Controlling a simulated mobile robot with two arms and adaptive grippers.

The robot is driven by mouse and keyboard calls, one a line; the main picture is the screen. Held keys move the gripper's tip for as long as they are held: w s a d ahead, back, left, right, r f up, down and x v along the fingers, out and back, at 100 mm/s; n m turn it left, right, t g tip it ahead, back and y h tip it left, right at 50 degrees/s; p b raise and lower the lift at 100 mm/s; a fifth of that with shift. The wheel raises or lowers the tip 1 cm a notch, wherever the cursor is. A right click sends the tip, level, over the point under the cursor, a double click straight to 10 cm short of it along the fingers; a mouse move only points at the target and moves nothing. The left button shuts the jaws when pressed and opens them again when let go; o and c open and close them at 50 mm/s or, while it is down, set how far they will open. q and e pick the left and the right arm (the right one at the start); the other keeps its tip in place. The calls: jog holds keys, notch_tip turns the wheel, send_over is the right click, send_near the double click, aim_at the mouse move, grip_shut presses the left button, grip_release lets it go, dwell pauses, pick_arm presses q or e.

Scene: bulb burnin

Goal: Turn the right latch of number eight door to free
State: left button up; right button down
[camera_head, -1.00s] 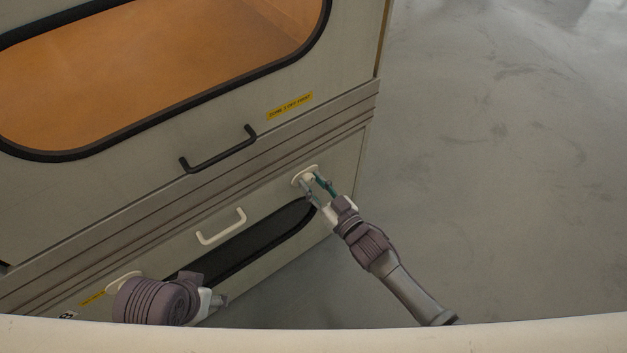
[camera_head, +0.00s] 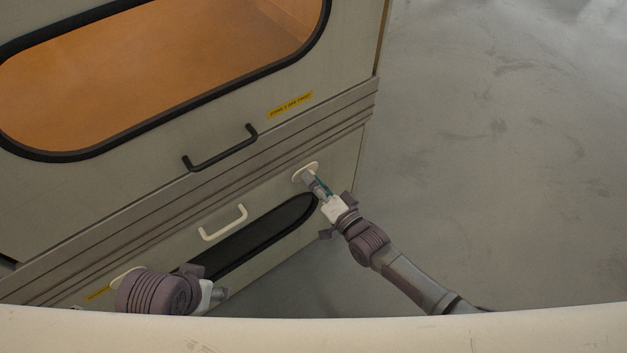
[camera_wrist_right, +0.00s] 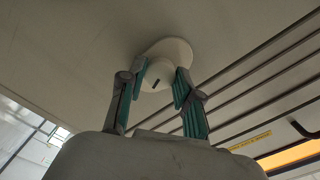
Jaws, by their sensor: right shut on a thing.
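The number eight door is the lower cream panel with a white bar handle (camera_head: 223,222) and a dark window slot (camera_head: 262,238). Its right latch (camera_head: 299,173) is a round white knob on an oval plate at the door's right end. In the right wrist view the latch knob (camera_wrist_right: 160,73) shows a short dark slanted mark. My right gripper (camera_head: 312,180) is shut on the knob, one finger on each side, as the right wrist view (camera_wrist_right: 157,84) also shows. My left gripper (camera_head: 213,295) is by the left end of the door, beside a pale plate; its fingers are mostly hidden.
Above is another door with a black handle (camera_head: 220,150), a yellow label (camera_head: 290,104) and an orange-lit window (camera_head: 160,75). Grey floor (camera_head: 490,170) to the right is clear. A pale edge (camera_head: 330,333) crosses the bottom of the head view.

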jog(key=shift+m+b, duration=0.45)
jog(key=shift+m, duration=1.35)
jog(key=c, duration=0.8)
grip_release()
jog(key=v, duration=1.2)
